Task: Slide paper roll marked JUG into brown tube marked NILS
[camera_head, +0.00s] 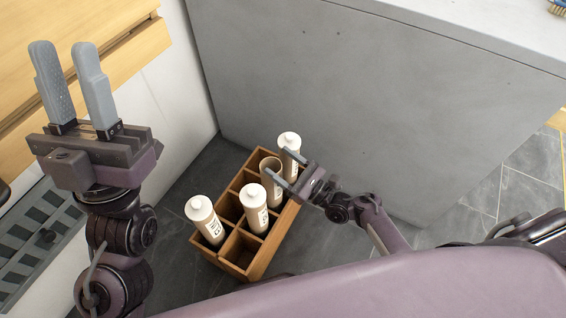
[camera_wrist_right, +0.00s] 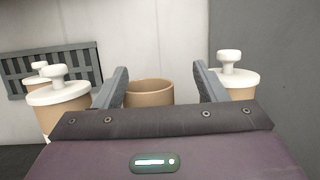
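An open-topped brown tube (camera_head: 270,170) stands upright in a wooden divided crate (camera_head: 236,248). Three tubes with white knobbed caps stand in the same crate: one at the left (camera_head: 206,219), one in the middle (camera_head: 254,206) and one at the far end (camera_head: 289,147). Their labels are too small to read, so I cannot tell JUG or NILS. No bare paper roll is identifiable. My right gripper (camera_head: 286,167) is open beside the open tube, whose rim shows between its fingers in the wrist view (camera_wrist_right: 150,92). My left gripper (camera_head: 71,82) is open, empty and raised.
The crate stands on the dark tiled floor, with an empty compartment (camera_head: 241,250) at its near side. A large grey block (camera_head: 370,90) rises behind it. A pale wall and a grey vent (camera_head: 40,232) are at the left, below a wooden ledge (camera_head: 130,50).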

